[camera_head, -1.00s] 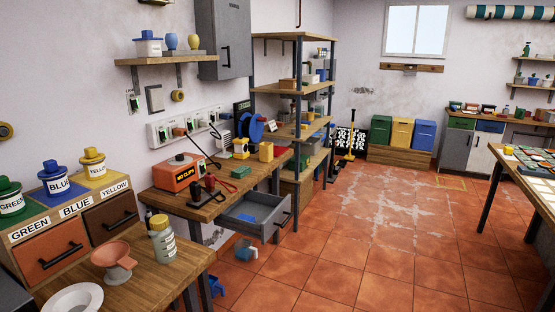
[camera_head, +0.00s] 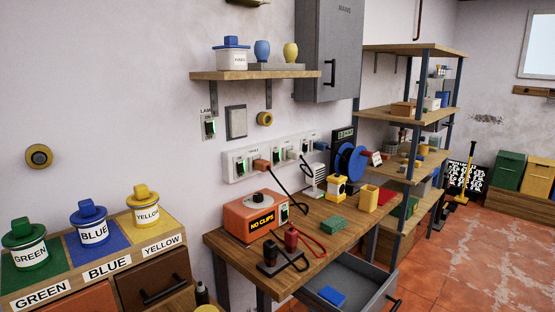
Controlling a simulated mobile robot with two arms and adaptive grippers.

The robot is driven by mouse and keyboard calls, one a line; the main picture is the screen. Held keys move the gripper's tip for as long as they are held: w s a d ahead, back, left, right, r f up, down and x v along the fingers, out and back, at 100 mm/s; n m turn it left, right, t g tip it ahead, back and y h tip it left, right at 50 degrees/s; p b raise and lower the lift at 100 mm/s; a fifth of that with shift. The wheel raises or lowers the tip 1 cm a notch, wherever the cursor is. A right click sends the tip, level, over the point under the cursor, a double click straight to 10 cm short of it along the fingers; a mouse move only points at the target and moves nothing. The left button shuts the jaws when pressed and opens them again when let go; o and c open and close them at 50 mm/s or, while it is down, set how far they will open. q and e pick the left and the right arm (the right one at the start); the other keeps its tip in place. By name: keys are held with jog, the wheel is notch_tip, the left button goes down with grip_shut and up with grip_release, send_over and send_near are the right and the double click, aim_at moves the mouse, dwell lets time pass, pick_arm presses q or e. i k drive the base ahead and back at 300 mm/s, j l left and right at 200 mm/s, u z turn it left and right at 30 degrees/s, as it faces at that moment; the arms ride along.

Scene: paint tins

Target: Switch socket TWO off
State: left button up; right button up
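A white socket strip (camera_head: 234,166) is fixed to the wall above the workbench. An orange plug (camera_head: 261,165) with a dark cord is in the left part, a pale plug (camera_head: 292,154) in the middle part and a blue plug (camera_head: 321,146) near the right end. The labels are too small to read, so I cannot tell which is socket TWO or the state of every switch. Neither of my grippers shows in this view.
Paint tins (camera_head: 93,232) stand left.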

aim_at(276, 160)
jog(key=i+l+z, duration=0.25)
jog(key=i+l, duration=0.25)
jog(key=i+l+z, duration=0.25)
jog(key=i, duration=0.3)
jog(key=l, duration=0.1)
